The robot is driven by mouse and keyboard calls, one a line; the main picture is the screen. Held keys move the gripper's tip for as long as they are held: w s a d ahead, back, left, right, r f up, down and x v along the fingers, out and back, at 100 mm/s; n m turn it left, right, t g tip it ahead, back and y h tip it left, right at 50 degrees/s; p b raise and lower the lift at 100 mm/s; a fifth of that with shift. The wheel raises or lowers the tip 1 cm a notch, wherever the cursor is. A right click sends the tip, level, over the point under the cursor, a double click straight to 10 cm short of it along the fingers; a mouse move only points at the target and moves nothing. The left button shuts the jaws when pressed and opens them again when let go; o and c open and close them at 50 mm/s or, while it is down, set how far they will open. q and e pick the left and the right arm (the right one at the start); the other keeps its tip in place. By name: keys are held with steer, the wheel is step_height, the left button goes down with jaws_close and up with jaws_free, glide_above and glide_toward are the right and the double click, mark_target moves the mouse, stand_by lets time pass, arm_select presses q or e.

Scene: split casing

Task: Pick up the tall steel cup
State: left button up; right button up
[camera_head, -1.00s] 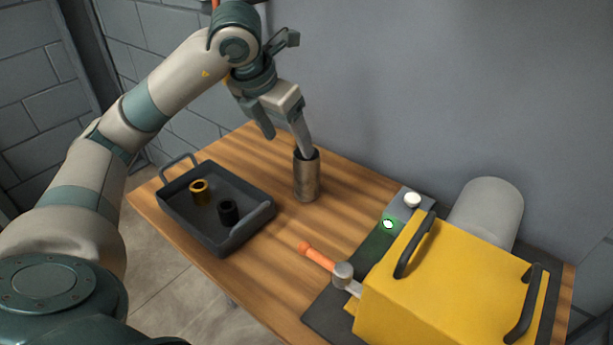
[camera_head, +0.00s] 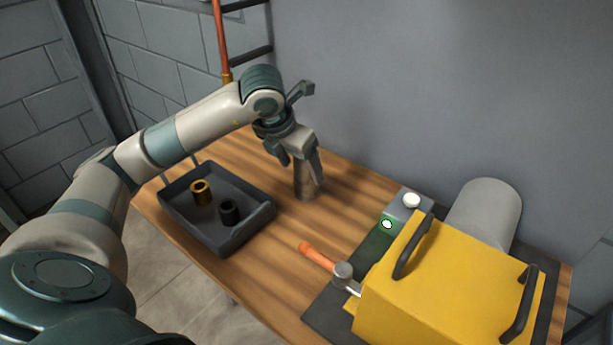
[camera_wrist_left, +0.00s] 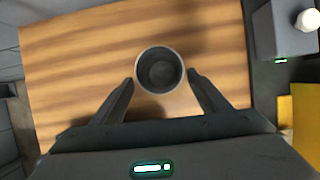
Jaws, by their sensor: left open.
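The tall steel cup (camera_head: 304,184) stands upright on the wooden table, right of the dark tray. It also shows in the left wrist view (camera_wrist_left: 160,70), seen from above with its round open mouth. My left gripper (camera_head: 300,166) is low at the cup, and its fingers and palm hide the upper part of the cup in the head view. In the left wrist view my left gripper (camera_wrist_left: 160,82) is open, with one fingertip on each side of the cup's near rim. Whether the fingers touch the cup cannot be told. My right gripper is not in view.
The dark tray (camera_head: 246,239) holds a brass ring (camera_head: 201,192) and a black ring (camera_head: 229,212). A yellow casing (camera_head: 445,290) and a grey cylinder (camera_head: 487,213) stand at the right. The table between tray and hammer is clear.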

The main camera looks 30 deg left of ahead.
mark_target(307, 176)
arm_select(q)
steer(key=shift+p+x, duration=0.7)
steer(key=shift+x, duration=1.9)
steer(key=shift+d, duration=0.15)
steer(key=shift+w, duration=0.1)
steer(key=c, duration=1.2)
